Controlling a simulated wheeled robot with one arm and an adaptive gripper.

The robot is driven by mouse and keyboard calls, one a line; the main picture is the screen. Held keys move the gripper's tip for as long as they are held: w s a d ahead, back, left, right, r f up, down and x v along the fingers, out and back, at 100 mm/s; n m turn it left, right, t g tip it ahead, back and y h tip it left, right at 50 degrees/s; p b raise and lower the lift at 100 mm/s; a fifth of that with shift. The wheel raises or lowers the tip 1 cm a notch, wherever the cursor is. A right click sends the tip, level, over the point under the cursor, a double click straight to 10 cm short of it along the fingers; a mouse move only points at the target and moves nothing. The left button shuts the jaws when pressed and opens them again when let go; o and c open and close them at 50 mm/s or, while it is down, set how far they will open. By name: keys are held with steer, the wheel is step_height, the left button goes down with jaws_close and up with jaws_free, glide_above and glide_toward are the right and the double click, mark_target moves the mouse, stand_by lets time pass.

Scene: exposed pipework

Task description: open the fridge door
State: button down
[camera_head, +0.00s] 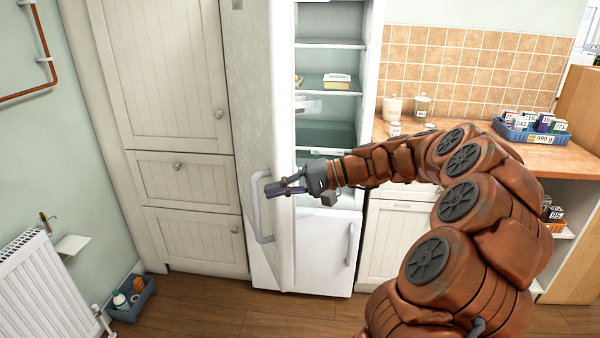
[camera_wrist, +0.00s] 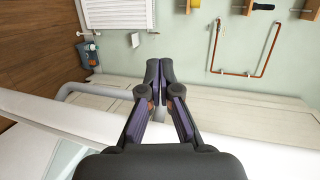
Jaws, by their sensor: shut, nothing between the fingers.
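The fridge door (camera_head: 258,110) stands open, swung out to the left and seen nearly edge-on in the head view. Its curved grey handle (camera_head: 259,215) is on the door's outer side, and it also shows in the wrist view (camera_wrist: 75,90). The fridge interior (camera_head: 328,85) is visible, with shelves and a few items. My gripper (camera_head: 268,190) is at the door's free edge, close to the top of the handle. In the wrist view my gripper's fingers (camera_wrist: 159,80) are together and empty, beside the handle. I cannot tell whether they touch the door.
A tall cream cabinet (camera_head: 175,90) stands left of the fridge. A white radiator (camera_head: 45,290) and a blue-grey bin (camera_head: 132,300) are at the lower left. The wooden counter (camera_head: 500,155) is on the right. Wooden floor (camera_head: 205,300) is clear in front.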

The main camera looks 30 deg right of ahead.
steer(key=d+f+m+t+h, duration=0.2)
steer(key=d+m+t, duration=0.4)
steer(key=d, duration=1.5)
steer(key=w+a+n+t+p, duration=0.1)
steer(key=w+a+p, duration=0.1)
steer(key=w+a, duration=0.6)
steer(key=shift+w+a, duration=0.25)
steer(key=shift+a, duration=0.4)
